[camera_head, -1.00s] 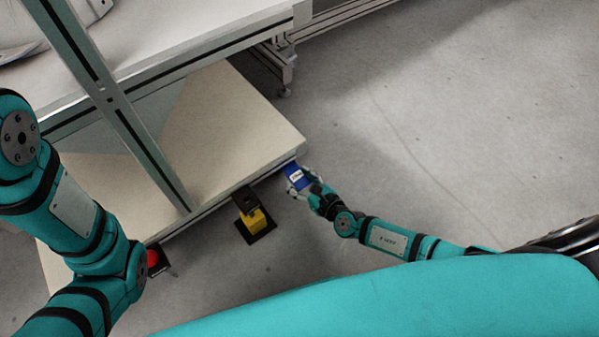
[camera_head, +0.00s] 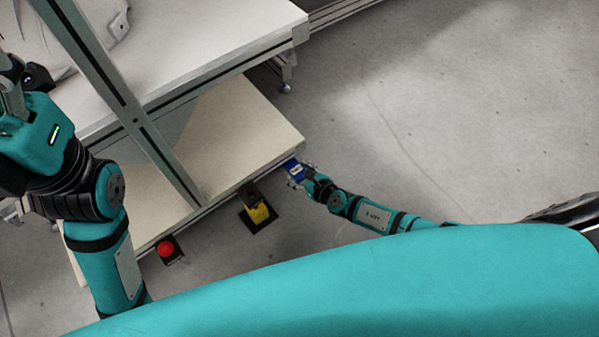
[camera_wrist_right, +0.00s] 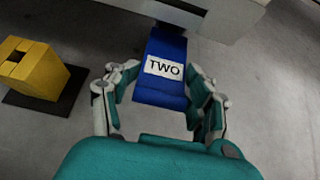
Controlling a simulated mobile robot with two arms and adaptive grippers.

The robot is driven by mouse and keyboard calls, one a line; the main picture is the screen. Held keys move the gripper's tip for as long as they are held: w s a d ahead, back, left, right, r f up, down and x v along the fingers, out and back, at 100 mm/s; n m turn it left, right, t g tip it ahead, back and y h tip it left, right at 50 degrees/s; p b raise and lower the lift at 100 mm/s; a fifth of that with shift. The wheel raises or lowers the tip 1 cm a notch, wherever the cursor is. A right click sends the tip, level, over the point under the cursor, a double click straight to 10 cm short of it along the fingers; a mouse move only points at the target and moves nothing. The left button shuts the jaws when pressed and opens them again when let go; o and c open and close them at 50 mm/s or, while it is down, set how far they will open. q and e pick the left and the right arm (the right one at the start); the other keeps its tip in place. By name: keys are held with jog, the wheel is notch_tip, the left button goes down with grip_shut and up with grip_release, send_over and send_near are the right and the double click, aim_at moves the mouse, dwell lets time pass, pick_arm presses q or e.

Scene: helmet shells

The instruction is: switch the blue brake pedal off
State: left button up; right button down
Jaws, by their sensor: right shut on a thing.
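The blue brake pedal (camera_head: 294,169) is at the right front corner of the low shelf. In the right wrist view the blue pedal (camera_wrist_right: 163,70) has a white label reading "TWO". My right gripper (camera_head: 297,175) is at the pedal. In the right wrist view my right gripper (camera_wrist_right: 163,78) has its fingers on both sides of the pedal, shut on it. The pedal's far end meets the pale frame edge. My left gripper (camera_head: 12,88) is at the far left edge, partly cut off, away from the pedal; its jaws do not show clearly.
A yellow pedal (camera_head: 258,213) on a black base stands left of the blue one. A red button (camera_head: 166,249) sits farther left. The low shelf (camera_head: 235,125) and an upright metal post (camera_head: 125,105) are behind. Grey floor (camera_head: 440,120) is clear on the right.

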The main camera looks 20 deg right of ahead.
jog(key=shift+w+d, duration=0.1)
jog(key=shift+d, duration=0.35)
jog(key=c, duration=0.7)
grip_release()
jog(key=shift+o, duration=0.7)
jog(key=shift+a, duration=0.1)
jog(key=shift+a, duration=0.1)
jog(key=shift+s+r, duration=0.3)
jog(key=shift+s, duration=0.45)
jog(key=v, duration=1)
jog(key=shift+s+d+r, duration=0.2)
jog(key=shift+d, duration=0.15)
